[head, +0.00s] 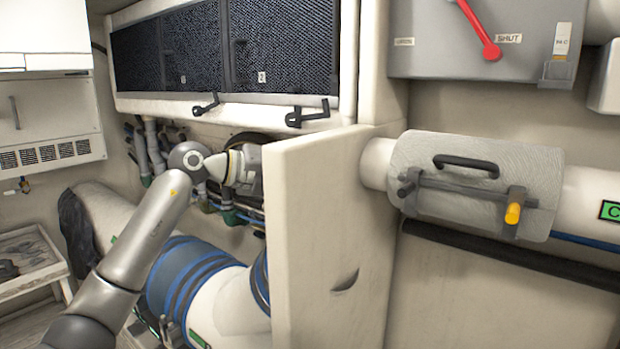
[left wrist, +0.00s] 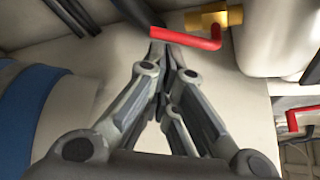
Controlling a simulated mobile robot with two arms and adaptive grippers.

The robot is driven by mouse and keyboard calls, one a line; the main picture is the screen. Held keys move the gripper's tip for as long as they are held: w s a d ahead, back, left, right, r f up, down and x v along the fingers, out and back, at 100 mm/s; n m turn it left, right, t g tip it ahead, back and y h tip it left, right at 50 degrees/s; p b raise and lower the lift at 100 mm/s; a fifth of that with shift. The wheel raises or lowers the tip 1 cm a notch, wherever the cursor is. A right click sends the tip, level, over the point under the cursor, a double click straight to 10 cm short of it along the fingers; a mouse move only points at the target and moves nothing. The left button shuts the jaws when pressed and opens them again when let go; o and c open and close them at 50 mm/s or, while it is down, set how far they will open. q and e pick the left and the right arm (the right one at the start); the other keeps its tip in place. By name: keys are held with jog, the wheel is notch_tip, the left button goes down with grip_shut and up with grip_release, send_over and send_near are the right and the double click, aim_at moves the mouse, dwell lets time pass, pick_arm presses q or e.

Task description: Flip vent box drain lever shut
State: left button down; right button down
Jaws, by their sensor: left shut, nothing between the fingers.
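In the left wrist view a red lever (left wrist: 190,41) sits on a brass valve fitting (left wrist: 215,18) next to a white rounded box (left wrist: 272,35). The lever's long arm runs left from the fitting and its end bends. My left gripper (left wrist: 168,46) is shut and empty, its fingertips right at the lever's arm; I cannot tell whether they touch. In the head view my left arm reaches in from the left, and the gripper is hidden behind the white partition (head: 310,240). The lever is also hidden there. My right gripper is not in view.
A second red handle (left wrist: 303,117) shows at the right of the left wrist view. In the head view a grey box (head: 420,35) carries another red lever (head: 480,30) by a "SHUT" label. Hoses and a large blue-banded pipe (head: 190,275) lie near my arm.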

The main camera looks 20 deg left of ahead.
pick_arm(q)
jog(key=shift+a+r, duration=0.1)
jog(key=shift+a, duration=0.05)
jog(key=shift+w+a+m+y+p, duration=0.15)
jog(key=shift+m+y+p, duration=0.25)
jog(key=shift+m+p, duration=0.2)
jog(key=a+m+y, duration=0.1)
jog(key=m+y, duration=0.1)
jog(key=a+r+m+y+p, duration=0.1)
jog(key=m+y, duration=0.1)
jog(key=w+a+r+m+y+p, duration=0.1)
jog(key=shift+m+t+y, duration=0.3)
jog(key=shift+m+y, duration=0.1)
dwell(0.6)
jog(key=shift+s+d, duration=0.3)
jog(key=shift+d, duration=0.5)
